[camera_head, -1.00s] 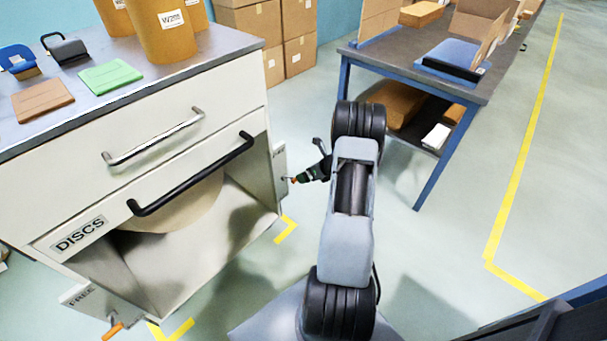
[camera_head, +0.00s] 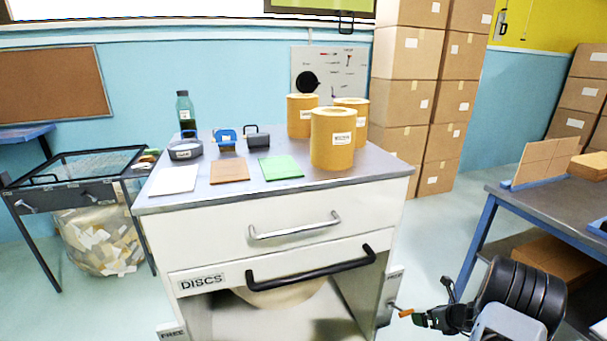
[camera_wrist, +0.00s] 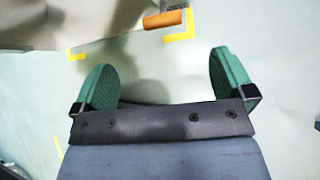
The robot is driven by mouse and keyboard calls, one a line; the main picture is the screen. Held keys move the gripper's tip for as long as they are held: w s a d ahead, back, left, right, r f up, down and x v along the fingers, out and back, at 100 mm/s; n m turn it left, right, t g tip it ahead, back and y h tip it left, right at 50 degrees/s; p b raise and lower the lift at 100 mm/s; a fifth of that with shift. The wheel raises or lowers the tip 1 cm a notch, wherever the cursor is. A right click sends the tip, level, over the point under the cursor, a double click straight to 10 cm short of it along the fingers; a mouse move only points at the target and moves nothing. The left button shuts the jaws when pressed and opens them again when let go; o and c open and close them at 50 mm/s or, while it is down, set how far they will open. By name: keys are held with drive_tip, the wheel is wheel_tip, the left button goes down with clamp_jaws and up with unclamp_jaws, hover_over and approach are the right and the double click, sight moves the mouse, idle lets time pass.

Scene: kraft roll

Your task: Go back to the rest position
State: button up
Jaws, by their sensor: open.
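My gripper (camera_head: 426,318) is at the lower right of the head view, beside the right side of the white cabinet (camera_head: 222,232). In the wrist view my gripper (camera_wrist: 165,85) shows two green finger pads set wide apart with nothing between them. It is open and empty, over pale floor. An orange handle (camera_wrist: 163,19) lies beyond the fingers at the top of the wrist view. The orange handle also shows in the head view (camera_head: 406,313), close to the gripper tips; whether they touch cannot be told.
Kraft rolls (camera_head: 332,138), a green card (camera_head: 281,167) and a brown card (camera_head: 229,171) sit on the cabinet top. A workbench (camera_head: 535,208) stands at the right, with stacked boxes (camera_head: 405,62) behind. Open floor (camera_head: 448,225) lies between cabinet and workbench.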

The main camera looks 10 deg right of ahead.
drive_tip(key=s+a+r+n+g+y+p, duration=0.2)
drive_tip(key=s+a+r+n+g+p, duration=0.5)
drive_tip(key=a+r+n, duration=0.85)
drive_tip(key=s+a+r+n+t+h+p, duration=0.1)
drive_tip(key=s+a+r+n+p, duration=0.2)
drive_tip(key=r+n, duration=0.3)
drive_tip(key=s+a+r+n+h+p, duration=0.2)
drive_tip(key=a+r+n+p, duration=0.4)
drive_tip(key=r, duration=0.8)
drive_tip(key=s+a+r+n+t+h+p, duration=0.1)
drive_tip(key=s+a+r+n+p, duration=0.4)
drive_tip(key=r, duration=0.6)
drive_tip(key=shift+n+t+h, duration=0.3)
drive_tip(key=shift+n+h, duration=0.2)
drive_tip(key=shift+n, duration=0.55)
